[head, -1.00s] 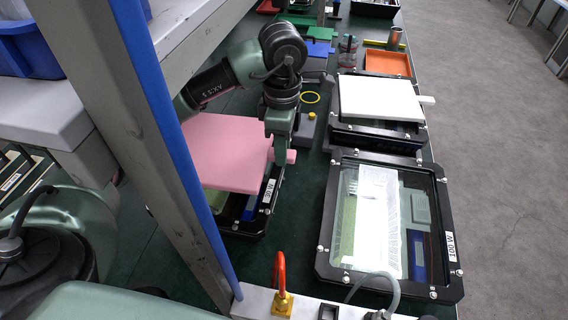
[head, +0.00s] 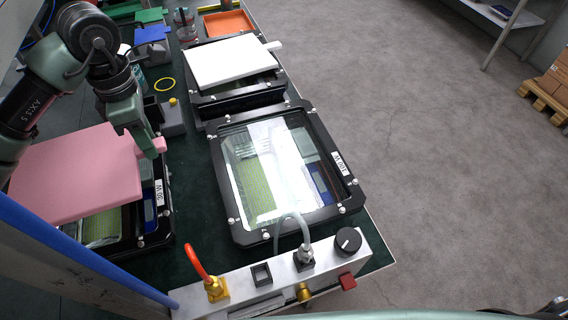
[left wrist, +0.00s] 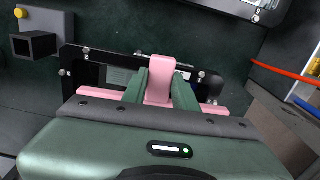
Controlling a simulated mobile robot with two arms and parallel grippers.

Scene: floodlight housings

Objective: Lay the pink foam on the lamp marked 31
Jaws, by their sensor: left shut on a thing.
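The pink foam (head: 75,175) is a flat square sheet with a tab at its right side. My left gripper (head: 146,143) is shut on that tab; the left wrist view shows the tab (left wrist: 160,82) between the fingers. The foam is over the left lamp (head: 152,235), a black-framed housing with a wattage label, and hides much of it. I cannot tell the gap between them. A second lamp (head: 238,232) with a glass front and a wattage label stands to the right. I cannot read a 31 on any lamp. My right gripper is not in view.
A white foam sheet (head: 228,62) lies on another black housing (head: 242,107) behind. An orange tray (head: 228,22), a yellow ring (head: 164,84) and a grey block with a yellow knob (head: 172,118) are further back. A control box (head: 330,262) with an orange cable lines the front edge.

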